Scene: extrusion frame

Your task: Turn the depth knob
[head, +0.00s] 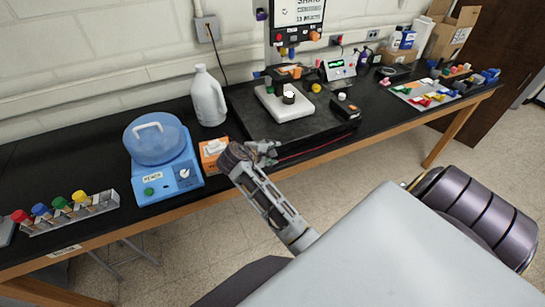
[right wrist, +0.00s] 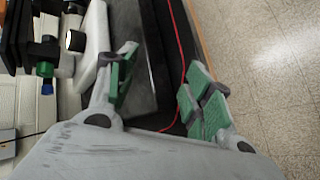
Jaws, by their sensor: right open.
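My right gripper (head: 264,152) is at the front left edge of the black slab (head: 250,122), its fingers apart and empty. In the right wrist view the green-padded fingers (right wrist: 160,85) are spread over the slab edge and a red cable (right wrist: 180,50). On the slab stands a white base (head: 268,105) with a black round piece (head: 289,98) on it. A black knob with a pale face (right wrist: 76,40) shows beside the white base in the wrist view, apart from the fingers. I cannot tell which knob is the depth knob. My left gripper is not in view.
A white jug (head: 208,98), an orange box (head: 213,152) and a blue machine (head: 165,160) stand left of the slab. A black box (head: 346,109) is at its right. A tray of coloured parts (head: 425,95) lies further right. A panel with a screen (head: 298,12) is behind.

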